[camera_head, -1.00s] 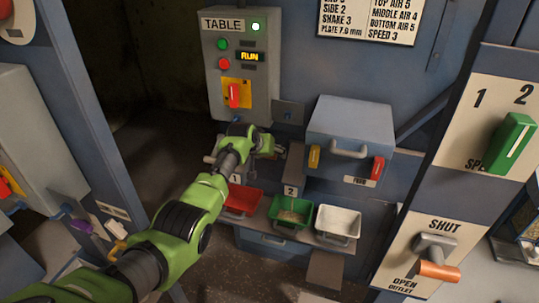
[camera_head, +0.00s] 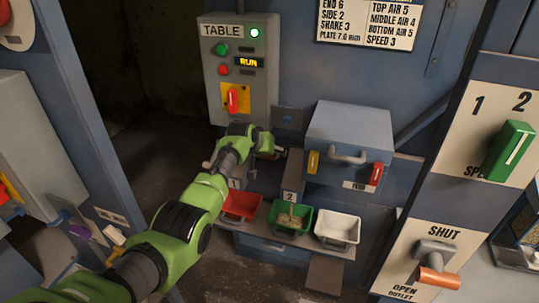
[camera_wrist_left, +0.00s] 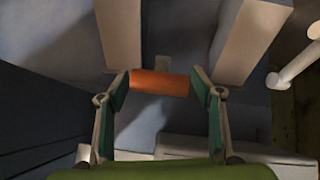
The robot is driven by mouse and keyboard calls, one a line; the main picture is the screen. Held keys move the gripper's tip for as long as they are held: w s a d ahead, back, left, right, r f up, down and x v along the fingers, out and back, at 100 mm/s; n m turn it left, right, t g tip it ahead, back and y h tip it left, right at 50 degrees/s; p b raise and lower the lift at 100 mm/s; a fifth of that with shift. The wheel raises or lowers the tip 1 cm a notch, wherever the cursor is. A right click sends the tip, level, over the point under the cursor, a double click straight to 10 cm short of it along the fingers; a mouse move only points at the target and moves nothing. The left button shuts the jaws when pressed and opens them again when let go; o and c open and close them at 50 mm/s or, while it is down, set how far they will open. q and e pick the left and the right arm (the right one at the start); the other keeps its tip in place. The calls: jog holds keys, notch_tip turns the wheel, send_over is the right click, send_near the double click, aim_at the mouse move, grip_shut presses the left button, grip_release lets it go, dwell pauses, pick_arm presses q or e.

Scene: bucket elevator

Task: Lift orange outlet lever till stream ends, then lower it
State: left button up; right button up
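The outlet lever with its orange grip (camera_head: 438,278) is on the right panel in the head view, its grip low, near the OPEN mark and below SHUT. My left gripper (camera_head: 270,146) is far left of it, by the numbered spouts under the grey machine. In the left wrist view an orange cylinder (camera_wrist_left: 160,82) lies crosswise between the parted fingertips of the left gripper (camera_wrist_left: 160,88). I cannot tell if they touch it or which part it is. Grain lies in the green tray (camera_head: 291,219) under spout 2 (camera_head: 289,194). My right gripper is not in view.
A red tray (camera_head: 241,206) and a white tray (camera_head: 338,227) stand beside the green one on a shelf. The TABLE control box (camera_head: 238,70) shows RUN behind my arm. A green speed switch (camera_head: 511,150) is on the right panel.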

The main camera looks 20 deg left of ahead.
pick_arm(q)
jog(key=shift+o, duration=0.8)
jog(key=shift+s+f, duration=0.1)
jog(key=v, duration=1.2)
